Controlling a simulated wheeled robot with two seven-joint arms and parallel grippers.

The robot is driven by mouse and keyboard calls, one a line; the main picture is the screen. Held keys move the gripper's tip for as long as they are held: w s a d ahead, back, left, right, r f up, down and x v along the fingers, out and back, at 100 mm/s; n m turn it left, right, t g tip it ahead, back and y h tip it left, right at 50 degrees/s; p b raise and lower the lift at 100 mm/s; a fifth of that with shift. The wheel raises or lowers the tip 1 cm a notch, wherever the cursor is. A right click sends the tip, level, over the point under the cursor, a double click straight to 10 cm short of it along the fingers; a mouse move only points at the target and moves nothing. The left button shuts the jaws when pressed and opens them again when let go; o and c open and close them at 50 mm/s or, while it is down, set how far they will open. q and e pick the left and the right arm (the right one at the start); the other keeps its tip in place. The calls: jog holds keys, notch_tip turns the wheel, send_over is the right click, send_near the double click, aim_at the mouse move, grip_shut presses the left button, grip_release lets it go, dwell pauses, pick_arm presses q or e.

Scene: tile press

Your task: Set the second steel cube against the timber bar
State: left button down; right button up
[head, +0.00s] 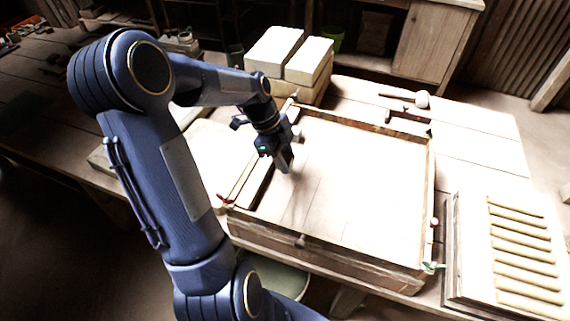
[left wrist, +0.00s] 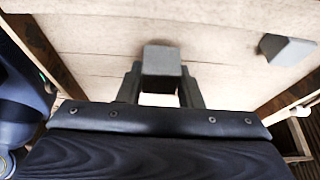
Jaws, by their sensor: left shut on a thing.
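My left gripper (head: 286,167) points down inside the left part of the shallow wooden frame (head: 432,170). In the left wrist view its two fingers (left wrist: 161,88) are shut on a grey steel cube (left wrist: 162,60). Another grey steel cube (left wrist: 287,48) lies on the pale boards to the right in that view, apart from the held one. A dark timber bar (head: 254,187) runs along the inside left of the frame, close beside my gripper in the head view. I cannot tell whether the held cube touches the bar or the boards. My right gripper is out of view.
Pale blocks (head: 274,50) stand behind the frame. A mallet (head: 422,99) lies at the back right. A board with several yellowish strips (head: 522,250) is at the right. The middle and right of the frame are bare.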

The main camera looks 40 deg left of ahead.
pick_arm(q)
jog(key=shift+w+a+f, duration=0.1)
jog(key=shift+f, duration=1.55)
jog(key=shift+f, duration=0.2)
jog(key=c, duration=1)
grip_release()
jog(key=shift+r, duration=0.15)
jog(key=v, duration=1.1)
jog(key=s+d+r+n+t+y, duration=0.1)
jog(key=s+d+r+n, duration=0.2)
jog(key=d, duration=0.2)
jog(key=s+d+r+n+t, duration=0.1)
jog(key=s+d+r+n, duration=0.1)
jog(key=s+d+n, duration=0.25)
jog(key=shift+s+d+f+n+t, duration=0.35)
jog(key=shift+s+d+f+n, duration=0.1)
jog(key=shift+s+d+n, duration=0.95)
jog(key=shift+s+d+f+n+t, duration=0.4)
jog(key=shift+s+d+f+n, duration=0.05)
jog(key=shift+s+d+n, duration=1)
jog(key=shift+s+d+f+n+t, duration=0.35)
jog(key=shift+s+d+f+n, duration=0.1)
jog(key=shift+s+d+n, duration=0.95)
